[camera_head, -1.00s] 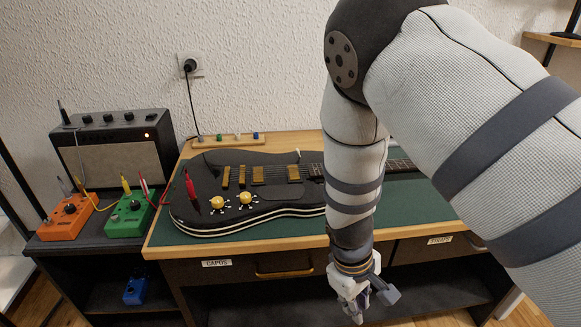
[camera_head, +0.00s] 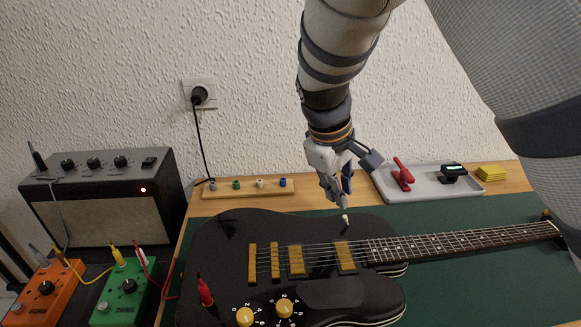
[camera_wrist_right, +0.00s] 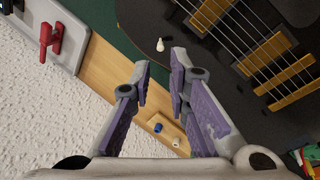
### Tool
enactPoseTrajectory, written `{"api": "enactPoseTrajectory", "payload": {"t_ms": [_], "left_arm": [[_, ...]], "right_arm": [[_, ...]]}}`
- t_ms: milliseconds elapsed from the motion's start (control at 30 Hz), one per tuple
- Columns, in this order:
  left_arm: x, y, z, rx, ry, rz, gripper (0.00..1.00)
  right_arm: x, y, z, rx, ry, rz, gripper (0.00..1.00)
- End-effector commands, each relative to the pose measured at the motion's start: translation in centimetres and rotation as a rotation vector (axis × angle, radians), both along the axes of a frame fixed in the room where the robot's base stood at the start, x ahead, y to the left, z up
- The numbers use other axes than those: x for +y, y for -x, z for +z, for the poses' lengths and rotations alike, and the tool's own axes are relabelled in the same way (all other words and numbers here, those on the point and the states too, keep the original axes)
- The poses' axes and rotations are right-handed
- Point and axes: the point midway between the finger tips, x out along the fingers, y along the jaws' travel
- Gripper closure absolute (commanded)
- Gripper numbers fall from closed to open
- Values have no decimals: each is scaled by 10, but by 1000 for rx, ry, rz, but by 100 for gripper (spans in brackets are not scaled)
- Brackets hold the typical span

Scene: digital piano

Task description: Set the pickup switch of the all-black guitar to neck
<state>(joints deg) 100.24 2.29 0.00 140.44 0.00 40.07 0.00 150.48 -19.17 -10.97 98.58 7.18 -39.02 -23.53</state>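The all-black guitar (camera_head: 225,240) lies flat on a green mat, with its neck to the right. It has gold pickups, yellow knobs and a red plug at its lower left. Its pickup switch (camera_head: 346,219) is a small pale-tipped toggle on the upper body; it also shows in the right wrist view (camera_wrist_right: 160,45). Which way the switch leans is hard to tell. My right gripper (camera_head: 341,202) points down just above the switch. Its fingers (camera_wrist_right: 161,60) are apart and empty, with the switch just beyond the gap between the tips. My left gripper is out of view.
Behind the guitar are a wooden strip with coloured pegs (camera_head: 248,188), a grey tray (camera_head: 430,187) holding a red clamp (camera_head: 402,175), and yellow pads (camera_head: 491,173). An amplifier (camera_head: 104,205) and orange and green pedals (camera_head: 127,293) stand at left. The wall is close behind.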

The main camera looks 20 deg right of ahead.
Motion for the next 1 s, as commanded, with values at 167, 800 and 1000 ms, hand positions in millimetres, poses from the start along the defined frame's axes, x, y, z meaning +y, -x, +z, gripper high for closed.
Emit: {"api": "enactPoseTrajectory", "payload": {"t_ms": [167,800,1000], "left_arm": [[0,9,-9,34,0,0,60],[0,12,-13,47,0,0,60],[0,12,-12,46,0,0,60]], "right_arm": [[-13,-5,-52,14,-1,-1,84],[-24,-11,-83,1,-1,0,100],[-24,-10,-83,1,-3,-1,100]]}}
